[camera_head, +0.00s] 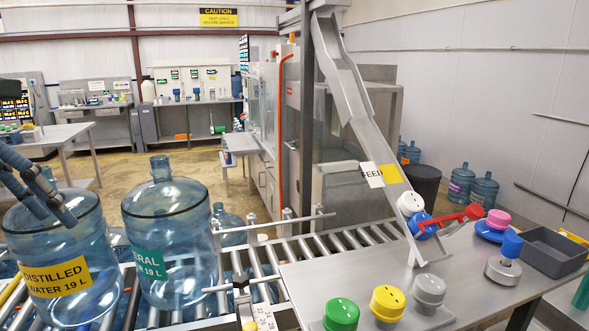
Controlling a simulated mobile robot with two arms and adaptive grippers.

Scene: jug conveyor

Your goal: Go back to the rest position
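My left gripper (58,213) comes in from the left edge, in front of the upper part of a blue water jug (85,235) with a yellow "DISTILLED WATER 19 L" label. Its dark fingers overlap the jug's shoulder in the picture. I cannot tell whether they touch it, or whether they are open or shut. No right gripper shows.
A second jug (175,225) with a green label stands upright beside it, by the roller conveyor (340,243). On the right, a steel table (375,270) bears green (341,314), yellow (387,302) and grey (429,290) caps, below a sloping chute (350,95). A grey bin (553,252) sits at its far right.

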